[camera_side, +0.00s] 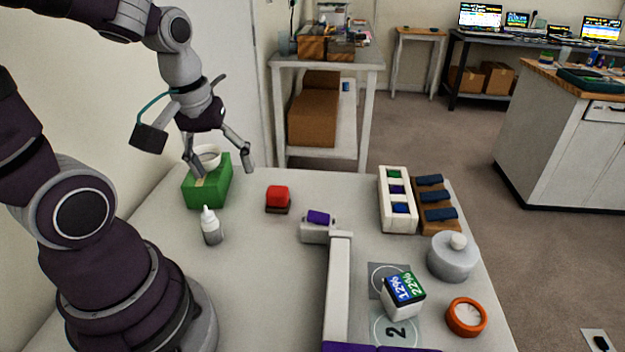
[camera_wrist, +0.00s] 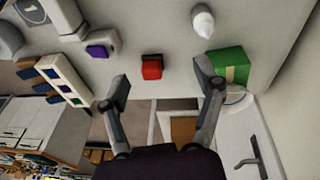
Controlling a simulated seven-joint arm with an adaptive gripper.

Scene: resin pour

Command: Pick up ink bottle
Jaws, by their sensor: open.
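The ink bottle looks to be the small white bottle (camera_side: 211,226) with a pointed tip, upright on the table near my base. It also shows at the top of the wrist view (camera_wrist: 203,20). My gripper (camera_side: 219,172) is open and empty, above and around the level of the green box (camera_side: 207,186), behind the bottle. In the wrist view its two fingers (camera_wrist: 164,86) are spread wide with nothing between them. The bottle is apart from the fingers.
A red block (camera_side: 278,198) stands right of the bottle. A white roll (camera_side: 207,154) is by the green box. The table between bottle and red block is clear.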

